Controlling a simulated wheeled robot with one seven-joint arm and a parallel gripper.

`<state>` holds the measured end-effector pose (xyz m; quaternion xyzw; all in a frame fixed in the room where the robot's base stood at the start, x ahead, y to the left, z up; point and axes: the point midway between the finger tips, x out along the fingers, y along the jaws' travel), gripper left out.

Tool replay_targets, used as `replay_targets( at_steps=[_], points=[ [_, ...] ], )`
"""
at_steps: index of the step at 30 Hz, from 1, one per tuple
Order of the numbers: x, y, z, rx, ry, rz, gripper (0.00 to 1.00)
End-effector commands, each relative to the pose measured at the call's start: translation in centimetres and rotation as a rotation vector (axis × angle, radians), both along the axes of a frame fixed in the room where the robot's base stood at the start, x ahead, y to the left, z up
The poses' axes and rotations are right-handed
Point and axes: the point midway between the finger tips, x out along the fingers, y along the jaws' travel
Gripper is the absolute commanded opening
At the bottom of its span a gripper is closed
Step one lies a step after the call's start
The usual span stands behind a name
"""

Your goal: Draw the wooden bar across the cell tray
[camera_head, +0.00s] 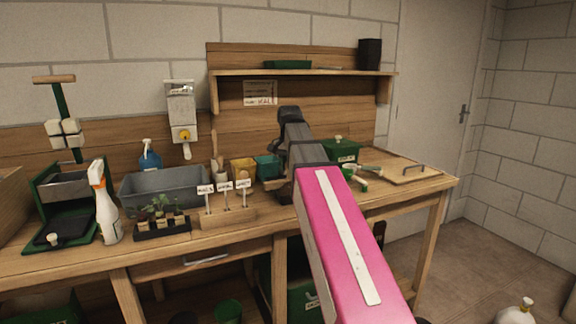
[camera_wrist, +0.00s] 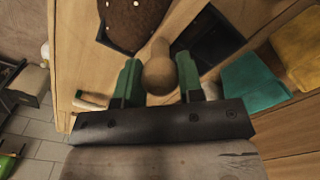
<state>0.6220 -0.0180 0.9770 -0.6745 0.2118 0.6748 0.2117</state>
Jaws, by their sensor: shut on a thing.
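My gripper (camera_wrist: 159,76) points down over the bench, its two green fingers shut on a rounded wooden piece (camera_wrist: 158,72). This looks like the grip of the wooden bar; the rest of the bar is hidden or cannot be made out. Ahead of the fingers in the wrist view is a dark-rimmed tray of brown soil with white specks (camera_wrist: 133,20), which looks like the cell tray. Its cells cannot be made out, nor whether the bar touches it. In the head view my arm hides the fingers and bar.
A black flat thing (camera_wrist: 210,45), a teal pot (camera_wrist: 255,82) and a yellow pot (camera_wrist: 300,40) are close by. In the head view the label stand (camera_head: 228,220) and seedling tray (camera_head: 162,229) are to the left, the green box (camera_head: 342,150) and board (camera_head: 412,175) to the right.

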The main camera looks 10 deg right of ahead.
Motion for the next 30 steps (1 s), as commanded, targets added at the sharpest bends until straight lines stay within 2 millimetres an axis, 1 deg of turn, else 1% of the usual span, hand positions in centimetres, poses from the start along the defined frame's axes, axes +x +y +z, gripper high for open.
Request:
replay_targets(
  at_steps=[3, 11, 22, 30],
  points=[
    [-0.5, -0.1, 0.0, 0.000, 0.000, 0.000, 0.16],
    [-0.9, -0.2, 0.0, 0.000, -0.001, 0.000, 0.16],
    [-2.4, -0.4, -0.1, 0.000, -0.001, 0.000, 0.16],
    [-2.9, -0.5, -0.2, 0.000, 0.000, 0.000, 0.16]
  ],
)
